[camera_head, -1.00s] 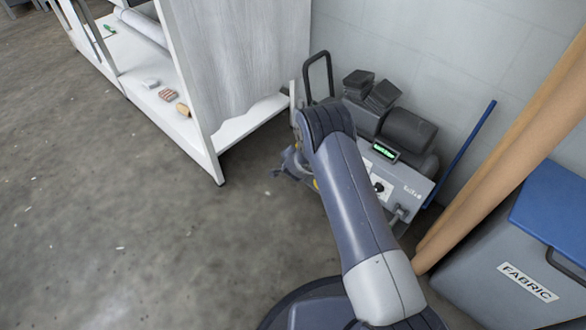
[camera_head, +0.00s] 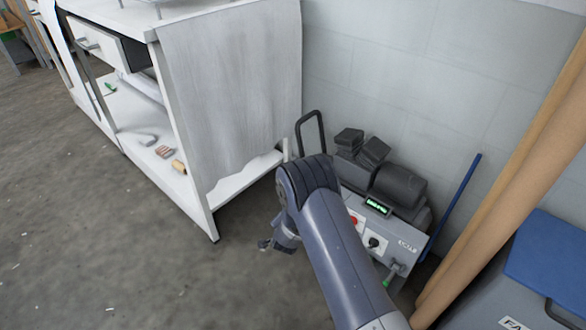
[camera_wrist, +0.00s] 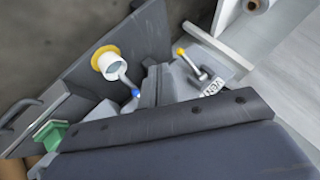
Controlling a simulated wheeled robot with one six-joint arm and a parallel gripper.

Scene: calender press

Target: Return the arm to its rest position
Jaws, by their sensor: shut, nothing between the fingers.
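My arm (camera_head: 335,250) reaches up from the bottom of the head view and bends at a dark rounded joint in front of the grey machine. My gripper (camera_head: 264,244) hangs below and left of that joint, over bare floor. It is small there, and shut with nothing held. In the wrist view my gripper's dark fingers (camera_wrist: 150,86) show close together near the middle. The grey machine (camera_head: 398,242) stands behind and right of the arm, with a green display, a red button and a black knob. The arm hides part of it.
A white bench (camera_head: 200,205) stands at left, with small items on its lower shelf. A blue pole (camera_head: 455,205) leans on the wall. Tan rolls (camera_head: 500,205) and a blue-lidded grey bin (camera_head: 550,265) stand at right. The floor (camera_head: 90,240) at left is clear.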

